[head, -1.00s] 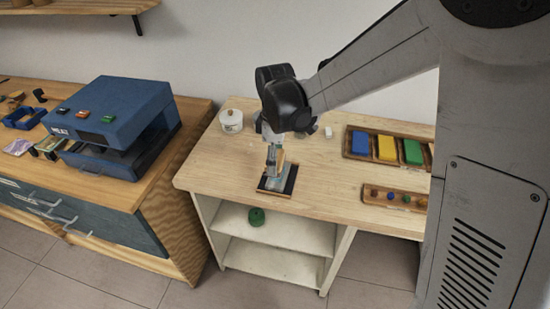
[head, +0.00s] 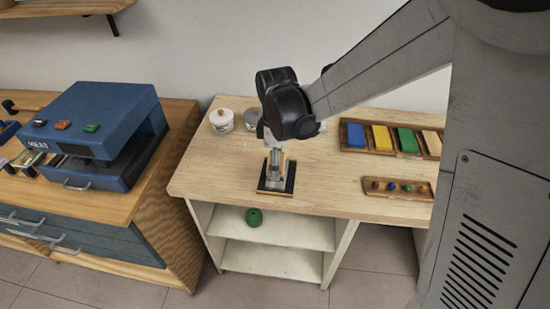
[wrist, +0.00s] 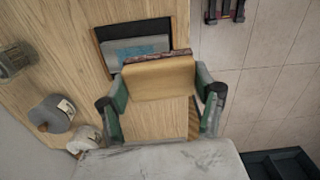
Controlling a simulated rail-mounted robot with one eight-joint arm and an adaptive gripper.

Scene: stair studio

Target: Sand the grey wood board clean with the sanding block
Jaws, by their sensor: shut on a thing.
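The grey wood board (head: 276,187) lies in a dark-edged holder near the front edge of the pale bench. In the wrist view the grey board (wrist: 118,50) shows a bluish patch in its middle. My gripper (head: 275,165) points down over the board. In the wrist view its green fingers (wrist: 160,98) are shut on the sides of the sanding block (wrist: 158,80), a tan block with a dark reddish layer along its far edge. The block hides the near part of the board. I cannot tell whether it touches the board.
A white lidded jar (head: 222,121) and a grey jar (head: 252,118) stand behind left. A tray of coloured blocks (head: 385,154) and a small knob tray (head: 378,195) lie right. A blue machine (head: 100,135) stands on the left cabinet. Bare bench top surrounds the board.

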